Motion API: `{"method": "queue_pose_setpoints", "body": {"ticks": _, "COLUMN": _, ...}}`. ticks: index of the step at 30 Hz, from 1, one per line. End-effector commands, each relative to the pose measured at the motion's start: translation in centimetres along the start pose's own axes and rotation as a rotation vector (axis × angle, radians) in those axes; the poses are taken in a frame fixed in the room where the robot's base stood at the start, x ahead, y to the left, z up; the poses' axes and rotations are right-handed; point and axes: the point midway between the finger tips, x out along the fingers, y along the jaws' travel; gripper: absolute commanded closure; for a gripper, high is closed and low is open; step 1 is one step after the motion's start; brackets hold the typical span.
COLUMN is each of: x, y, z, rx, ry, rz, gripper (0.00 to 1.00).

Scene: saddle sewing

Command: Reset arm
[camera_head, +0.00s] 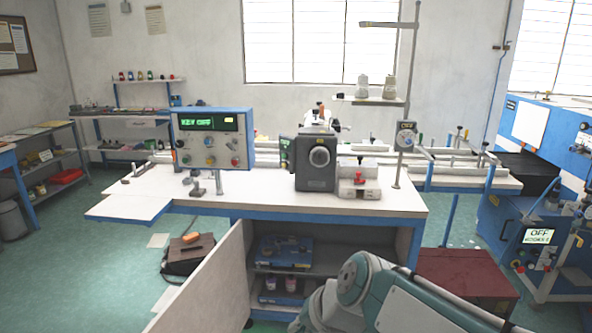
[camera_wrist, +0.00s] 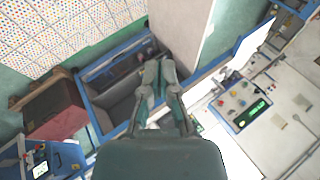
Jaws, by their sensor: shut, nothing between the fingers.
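My gripper (camera_wrist: 157,66) shows in the wrist view with its two fingers together and empty. It hangs in the air, pointing toward the open cabinet (camera_wrist: 118,88) under the workbench. In the head view my teal and white arm is folded in front of the cabinet at the bottom, and the fingers cannot be made out there. The workbench (camera_head: 255,205) carries a dark sewing machine head (camera_head: 317,160) and a blue control box (camera_head: 212,138) whose green display appears to read "KEY OFF".
The cabinet door (camera_head: 205,285) stands open, left of my arm. Inside are a blue case (camera_head: 284,251) and small jars. A dark red cabinet (camera_head: 465,275) stands right of my arm. A blue machine (camera_head: 545,235) reading "OFF" is at far right. A brown bag (camera_head: 187,262) lies on the floor.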

Motion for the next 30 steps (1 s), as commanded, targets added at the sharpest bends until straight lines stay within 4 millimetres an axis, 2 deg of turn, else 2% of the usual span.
{"method": "queue_pose_setpoints", "body": {"ticks": 1, "x": -1.2, "y": 1.1, "z": 0.2, "rx": -0.037, "ry": 0.023, "rz": 0.023, "gripper": 1.00}}
{"method": "queue_pose_setpoints", "body": {"ticks": 9, "x": -5.8, "y": 7.2, "z": 1.9, "rx": -0.233, "ry": 0.108, "rz": 0.189, "gripper": 1.00}}
{"method": "queue_pose_setpoints", "body": {"ticks": 18, "x": -9.8, "y": 13.2, "z": 4.1, "rx": -0.395, "ry": 0.170, "rz": 0.392, "gripper": 1.00}}
{"method": "queue_pose_setpoints", "body": {"ticks": 23, "x": -10.5, "y": 14.4, "z": 4.5, "rx": -0.425, "ry": 0.177, "rz": 0.438, "gripper": 1.00}}
{"method": "queue_pose_setpoints", "body": {"ticks": 30, "x": -10.5, "y": 14.5, "z": 4.5, "rx": -0.427, "ry": 0.177, "rz": 0.440, "gripper": 1.00}}
